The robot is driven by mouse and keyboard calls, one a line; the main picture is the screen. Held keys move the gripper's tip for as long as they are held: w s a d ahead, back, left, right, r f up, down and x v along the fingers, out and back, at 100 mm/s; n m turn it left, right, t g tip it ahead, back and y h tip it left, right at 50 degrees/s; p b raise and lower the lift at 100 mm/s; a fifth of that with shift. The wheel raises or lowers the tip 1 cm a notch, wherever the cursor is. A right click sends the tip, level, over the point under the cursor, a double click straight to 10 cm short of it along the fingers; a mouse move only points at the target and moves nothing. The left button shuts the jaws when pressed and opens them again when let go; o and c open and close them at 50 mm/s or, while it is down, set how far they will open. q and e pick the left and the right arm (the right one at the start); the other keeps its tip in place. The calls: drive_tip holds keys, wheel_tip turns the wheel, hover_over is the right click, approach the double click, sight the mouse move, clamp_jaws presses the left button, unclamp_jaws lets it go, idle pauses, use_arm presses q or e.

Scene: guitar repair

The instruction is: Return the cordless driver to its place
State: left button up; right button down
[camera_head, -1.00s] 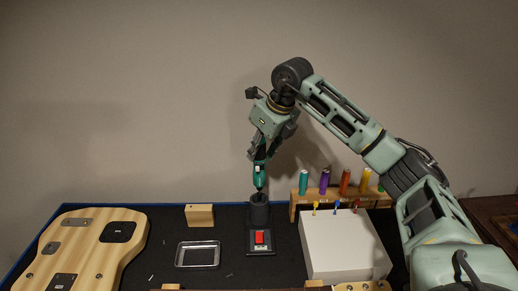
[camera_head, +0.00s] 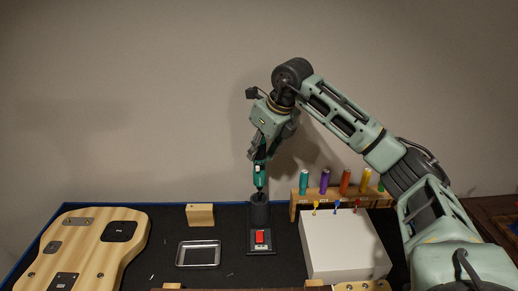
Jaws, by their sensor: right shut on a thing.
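The cordless driver (camera_head: 259,176) is teal and dark, held upright with its tip down. My right gripper (camera_head: 259,158) is shut on its upper part. The driver stands right over the black cup-shaped holder (camera_head: 260,211), whose base carries a red switch (camera_head: 262,237). The driver's lower end meets the mouth of the holder; how deep it sits inside cannot be told. My left gripper is not in view.
A wooden rack (camera_head: 300,198) with several coloured handles stands right of the holder, behind a white box (camera_head: 340,243). A metal tray (camera_head: 198,254), a wooden block (camera_head: 200,215) and a wooden guitar body (camera_head: 95,250) lie to the left on the dark mat (camera_head: 170,225).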

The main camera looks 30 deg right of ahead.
sight(259, 175)
drive_tip(key=shift+f, duration=0.1)
drive_tip(key=shift+f+b, duration=0.9)
drive_tip(key=shift+f, duration=0.5)
drive_tip(key=shift+f+b, duration=1)
drive_tip(key=shift+f, duration=0.45)
drive_tip(key=shift+f+b, duration=1)
drive_tip(key=shift+f, duration=0.55)
drive_tip(key=c, duration=1.3)
unclamp_jaws()
